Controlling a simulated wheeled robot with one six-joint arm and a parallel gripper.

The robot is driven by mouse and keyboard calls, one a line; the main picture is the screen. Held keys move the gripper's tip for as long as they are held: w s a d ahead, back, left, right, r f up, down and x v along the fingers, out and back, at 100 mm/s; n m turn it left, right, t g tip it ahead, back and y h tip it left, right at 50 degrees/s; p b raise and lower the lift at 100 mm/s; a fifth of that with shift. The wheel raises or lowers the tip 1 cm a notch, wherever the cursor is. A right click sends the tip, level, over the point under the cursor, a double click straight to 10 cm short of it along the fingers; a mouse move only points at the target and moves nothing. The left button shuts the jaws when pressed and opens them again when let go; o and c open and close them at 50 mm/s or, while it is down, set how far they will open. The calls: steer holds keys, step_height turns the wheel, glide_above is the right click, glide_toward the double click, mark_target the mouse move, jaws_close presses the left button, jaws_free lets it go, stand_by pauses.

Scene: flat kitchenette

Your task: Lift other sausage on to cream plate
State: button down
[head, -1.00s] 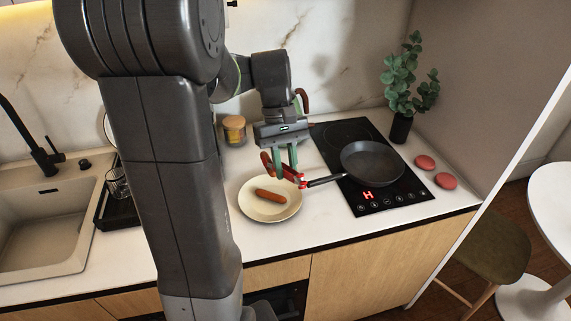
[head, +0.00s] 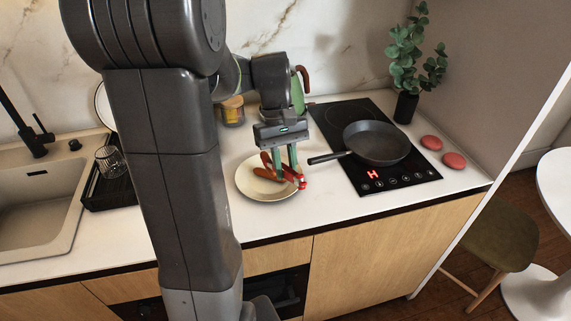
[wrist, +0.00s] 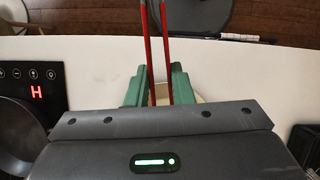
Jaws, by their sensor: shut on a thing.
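The cream plate (head: 262,197) lies on the counter left of the hob. A brown sausage (head: 264,173) lies on it. My gripper (head: 285,170), with green fingers, is shut on red tongs (head: 301,183) just above the plate's right side. In the wrist view, two red tong arms (wrist: 156,50) run up out of the picture from between the fingers. A second reddish-brown sausage (head: 265,159) shows left of the fingers, low over the plate and close to the first. It seems to be in the tongs' far end. I cannot tell whether it touches the plate.
A black frying pan (head: 377,143) stands empty on the hob (head: 350,176), its handle pointing towards the plate. Two pink-red round things (head: 454,160) and a potted plant (head: 406,105) are to the right. A jar (head: 232,112) stands behind the plate. The counter front is clear.

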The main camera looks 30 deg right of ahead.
steer(key=c, duration=1.7)
jaws_free()
step_height(320, 180, up, 10)
steer(key=p, duration=0.7)
steer(key=shift+p, duration=0.35)
